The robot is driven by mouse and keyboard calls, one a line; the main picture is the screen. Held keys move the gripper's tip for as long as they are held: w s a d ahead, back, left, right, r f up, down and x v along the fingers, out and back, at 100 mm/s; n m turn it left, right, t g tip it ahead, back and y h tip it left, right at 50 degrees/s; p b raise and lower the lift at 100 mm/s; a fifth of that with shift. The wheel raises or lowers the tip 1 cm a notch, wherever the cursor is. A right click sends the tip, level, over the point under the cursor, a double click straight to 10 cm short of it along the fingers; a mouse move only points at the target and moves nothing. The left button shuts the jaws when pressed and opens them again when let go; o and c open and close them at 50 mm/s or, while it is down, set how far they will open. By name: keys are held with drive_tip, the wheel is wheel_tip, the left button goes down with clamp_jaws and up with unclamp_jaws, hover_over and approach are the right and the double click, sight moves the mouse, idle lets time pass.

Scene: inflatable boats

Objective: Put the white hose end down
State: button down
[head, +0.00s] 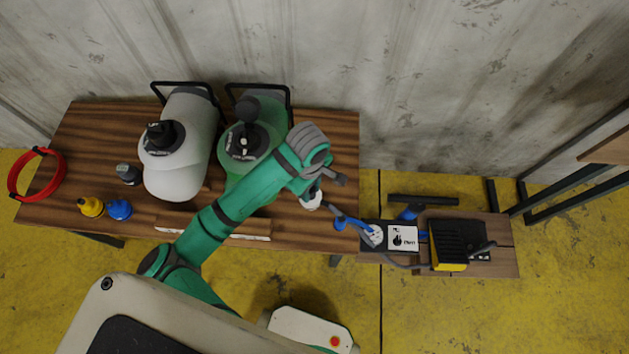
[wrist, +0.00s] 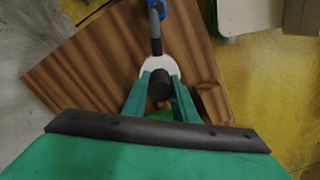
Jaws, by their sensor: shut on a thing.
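The white hose end (head: 313,204) is held in my gripper (head: 309,194) near the front right corner of the wooden table. In the wrist view, the green fingers of my gripper (wrist: 160,82) are shut around the white hose end (wrist: 157,64), with a dark round part between them. Whether the hose end touches the table cannot be told.
The wooden table (head: 90,140) bears a white tank (head: 178,170), a green tank (head: 238,170), a red ring (head: 55,177), and yellow (head: 90,207) and blue (head: 119,210) caps. A lower side table (head: 505,262) at right bears a black-and-yellow pump (head: 450,245) and a card (head: 403,238).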

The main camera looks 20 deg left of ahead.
drive_tip(key=shift+w+a+f, duration=0.25)
drive_tip(key=shift+w+f, duration=0.9)
drive_tip(key=shift+f, duration=0.5)
drive_tip(key=shift+w+a+f, duration=0.2)
drive_tip(key=shift+w+f, duration=0.9)
drive_tip(key=shift+f, duration=0.5)
drive_tip(key=shift+w+a+f, duration=0.25)
drive_tip(key=shift+w+f, duration=0.9)
drive_tip(key=shift+f, duration=0.5)
drive_tip(key=shift+f, duration=0.15)
drive_tip(key=c, duration=1.4)
unclamp_jaws()
drive_tip(key=shift+c, duration=0.2)
